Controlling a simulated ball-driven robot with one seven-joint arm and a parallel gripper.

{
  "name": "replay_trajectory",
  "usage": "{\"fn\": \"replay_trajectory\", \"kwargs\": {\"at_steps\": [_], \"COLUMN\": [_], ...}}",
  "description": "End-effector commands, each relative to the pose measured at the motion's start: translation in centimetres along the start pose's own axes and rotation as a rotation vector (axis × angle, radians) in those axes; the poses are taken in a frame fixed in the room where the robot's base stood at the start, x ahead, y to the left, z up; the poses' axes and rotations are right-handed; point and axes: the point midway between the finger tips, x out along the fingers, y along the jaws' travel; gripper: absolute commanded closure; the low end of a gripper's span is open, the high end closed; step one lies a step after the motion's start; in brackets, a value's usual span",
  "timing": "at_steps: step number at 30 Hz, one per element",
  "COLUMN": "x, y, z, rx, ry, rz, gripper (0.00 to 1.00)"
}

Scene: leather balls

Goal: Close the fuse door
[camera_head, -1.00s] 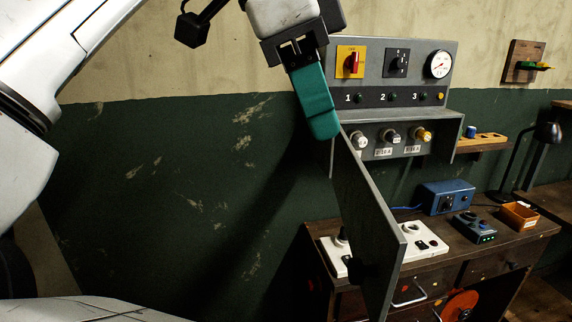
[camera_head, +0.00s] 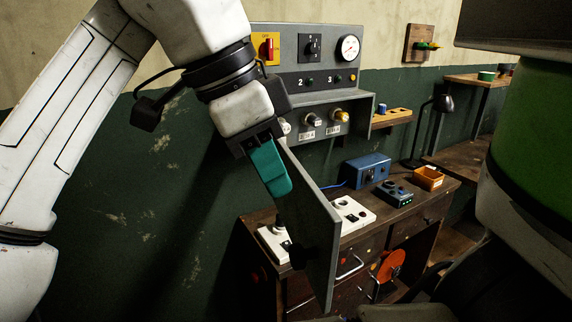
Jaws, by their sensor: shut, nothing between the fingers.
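The fuse door (camera_head: 309,225) is a flat grey panel hinged on the left side of the grey fuse box (camera_head: 322,110). It stands open, swung out toward me, with a dark knob on its face near the lower left. Several fuses (camera_head: 312,119) show in the uncovered compartment; the leftmost is partly hidden. My gripper (camera_head: 280,188), with teal fingers, is shut and empty. It points down beside the upper left face of the door and overlaps it in view; I cannot tell if they touch.
A wooden workbench (camera_head: 408,213) below holds white socket units (camera_head: 353,214), a blue box (camera_head: 367,170), a dark device (camera_head: 394,194) and an orange tray (camera_head: 429,178). A desk lamp (camera_head: 441,104) stands behind. A large green and dark form (camera_head: 540,140) fills the right edge.

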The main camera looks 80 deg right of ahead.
Motion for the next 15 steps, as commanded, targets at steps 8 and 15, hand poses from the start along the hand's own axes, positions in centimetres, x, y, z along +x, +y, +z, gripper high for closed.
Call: {"fn": "replay_trajectory", "kwargs": {"at_steps": [8, 15], "x": [0.6, 0.7], "y": [0.0, 0.0], "z": [-1.8, -1.9], "rx": [-0.001, -0.003], "ry": [0.001, 0.001], "rz": [-0.001, -0.001], "gripper": [1.00, 1.00]}}
